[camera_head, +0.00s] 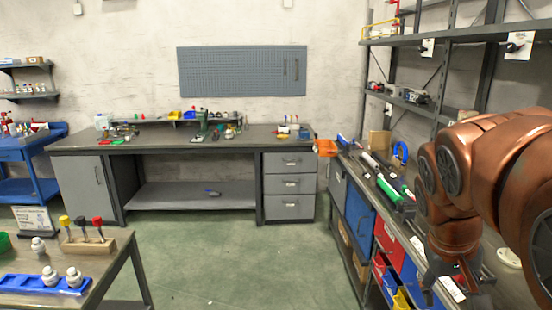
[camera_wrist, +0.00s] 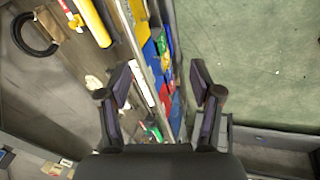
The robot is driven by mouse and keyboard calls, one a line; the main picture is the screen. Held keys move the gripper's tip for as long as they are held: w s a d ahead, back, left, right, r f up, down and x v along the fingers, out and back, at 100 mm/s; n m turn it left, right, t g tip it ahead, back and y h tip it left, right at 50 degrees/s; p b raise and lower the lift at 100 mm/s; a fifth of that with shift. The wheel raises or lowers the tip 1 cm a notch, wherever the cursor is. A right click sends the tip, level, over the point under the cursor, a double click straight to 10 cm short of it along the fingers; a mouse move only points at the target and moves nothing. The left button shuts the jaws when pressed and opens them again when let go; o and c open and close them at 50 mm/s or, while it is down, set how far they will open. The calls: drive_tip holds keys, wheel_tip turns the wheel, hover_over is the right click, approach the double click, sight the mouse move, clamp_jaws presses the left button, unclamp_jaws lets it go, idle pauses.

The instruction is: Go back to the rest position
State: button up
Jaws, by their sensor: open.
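My gripper (camera_head: 452,285) hangs from my copper-coloured arm at the right of the head view, in front of the right-hand counter. In the wrist view my gripper (camera_wrist: 160,92) has its two dark fingers spread wide apart, with nothing between them. It points down over the edge of the counter (camera_wrist: 85,75), with coloured bins (camera_wrist: 168,60) below and beyond the fingers. My arm hides part of the counter in the head view.
The right counter carries a green-and-white cylinder (camera_head: 388,190) and a blue ring-shaped item (camera_head: 401,152). Shelves (camera_head: 455,36) rise behind it. A table with white fittings (camera_head: 73,276) stands at front left. The green floor (camera_head: 240,255) in the middle is clear.

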drive_tip(key=s+a+f+g+y, duration=0.1)
drive_tip(key=s+a+f, duration=0.4)
drive_tip(key=s, duration=0.3)
drive_tip(key=s+a+f+n+g+y, duration=0.1)
drive_tip(key=s+a+f+g+y, duration=0.1)
drive_tip(key=s+a+f, duration=0.4)
drive_tip(key=s+f, duration=0.2)
drive_tip(key=s, duration=0.1)
drive_tip(key=shift+s+a+f+y, duration=0.2)
drive_tip(key=shift+a+f+y, duration=0.05)
drive_tip(key=shift+a+y, duration=0.05)
